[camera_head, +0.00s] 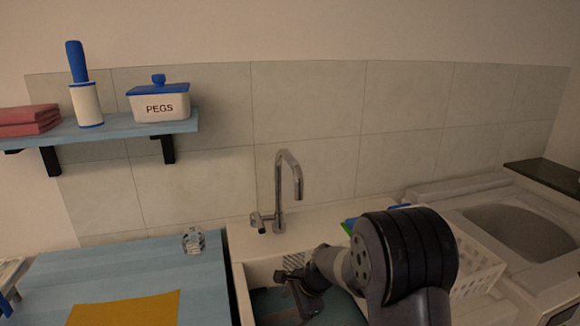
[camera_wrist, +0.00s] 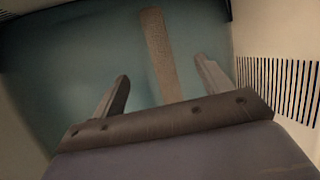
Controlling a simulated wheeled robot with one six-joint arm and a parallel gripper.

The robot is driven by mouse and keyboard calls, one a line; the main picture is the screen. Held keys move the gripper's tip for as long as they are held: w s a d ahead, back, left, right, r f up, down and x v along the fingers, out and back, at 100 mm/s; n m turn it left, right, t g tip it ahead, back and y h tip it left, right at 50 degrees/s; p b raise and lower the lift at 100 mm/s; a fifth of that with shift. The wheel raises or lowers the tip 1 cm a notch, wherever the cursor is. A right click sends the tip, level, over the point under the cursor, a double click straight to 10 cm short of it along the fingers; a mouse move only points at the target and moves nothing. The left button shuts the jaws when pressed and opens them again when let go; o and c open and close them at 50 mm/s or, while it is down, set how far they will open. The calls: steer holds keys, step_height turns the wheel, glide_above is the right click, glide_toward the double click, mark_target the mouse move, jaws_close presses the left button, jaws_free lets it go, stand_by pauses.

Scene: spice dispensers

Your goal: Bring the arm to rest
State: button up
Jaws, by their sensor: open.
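My gripper (camera_head: 296,287) reaches down into the sink (camera_head: 252,272) in the head view, with my dark arm in front at the lower right. In the wrist view my gripper (camera_wrist: 161,72) is open, its two fingers spread wide. A long brown strip (camera_wrist: 158,50), perhaps a handle, shows between the fingers against the blue-green sink bottom (camera_wrist: 85,60). My arm hides part of the sink in the head view.
A tap (camera_head: 279,190) rises behind the sink. A white slotted basket (camera_head: 478,255) stands right of my arm. A blue counter (camera_head: 120,265) at left holds a yellow cloth (camera_head: 125,309) and a small glass item (camera_head: 193,240). A shelf (camera_head: 110,130) holds a PEGS box (camera_head: 158,105).

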mark_target(286, 317)
steer(key=x, duration=0.5)
steer(key=shift+f, duration=0.2)
step_height(286, 317, up, 21)
steer(key=d+n+p, duration=0.2)
steer(key=p, duration=1.5)
steer(key=shift+s+d+r+g, duration=0.2)
steer(key=shift+s+d+g, duration=0.15)
steer(key=shift+g, duration=0.05)
